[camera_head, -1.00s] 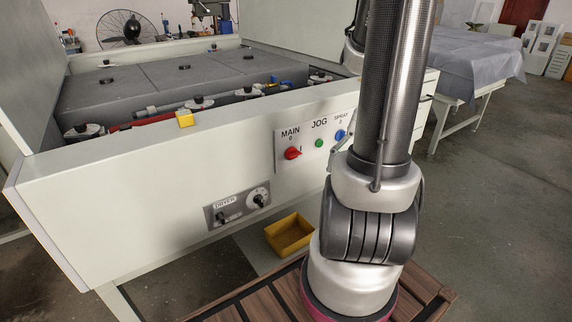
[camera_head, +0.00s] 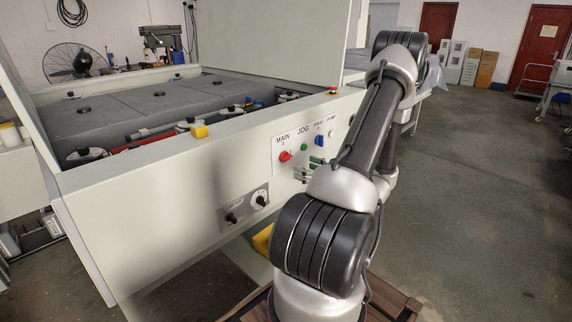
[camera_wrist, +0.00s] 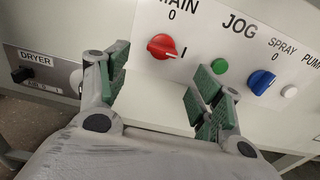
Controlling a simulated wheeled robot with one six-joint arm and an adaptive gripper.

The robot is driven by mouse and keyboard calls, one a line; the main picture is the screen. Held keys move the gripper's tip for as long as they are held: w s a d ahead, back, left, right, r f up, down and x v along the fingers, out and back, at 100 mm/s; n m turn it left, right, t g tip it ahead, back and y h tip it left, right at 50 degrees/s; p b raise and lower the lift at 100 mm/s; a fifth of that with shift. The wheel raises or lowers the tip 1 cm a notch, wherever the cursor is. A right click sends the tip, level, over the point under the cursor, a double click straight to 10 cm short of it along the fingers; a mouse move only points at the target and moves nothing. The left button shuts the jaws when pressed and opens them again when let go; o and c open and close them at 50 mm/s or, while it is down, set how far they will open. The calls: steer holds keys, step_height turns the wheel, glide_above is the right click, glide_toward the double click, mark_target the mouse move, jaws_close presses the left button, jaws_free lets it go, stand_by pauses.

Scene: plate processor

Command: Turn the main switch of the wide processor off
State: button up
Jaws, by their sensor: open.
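The main switch is a red knob (camera_head: 285,156) on the white control panel (camera_head: 290,140) of the wide processor (camera_head: 150,185), under the label MAIN. In the wrist view the red knob (camera_wrist: 162,47) has a white mark pointing toward the I at its right; the 0 is above. My gripper (camera_wrist: 160,80) is open and empty, its green-padded fingers spread below the knob, the left one lower left and the right one lower right of it. In the head view my gripper (camera_head: 309,169) is partly hidden behind my arm, in front of the panel.
Right of the main switch are a green JOG button (camera_wrist: 220,66), a blue SPRAY knob (camera_wrist: 262,82) and a white PUMP button (camera_wrist: 290,91). The dryer panel (camera_head: 244,207) is lower left. Open floor lies at right.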

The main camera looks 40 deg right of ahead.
mark_target(289, 159)
steer(key=w, duration=0.8)
steer(key=shift+a+r, duration=0.2)
steer(key=shift+r, duration=0.05)
steer(key=shift+c, duration=0.2)
steer(key=c, duration=1)
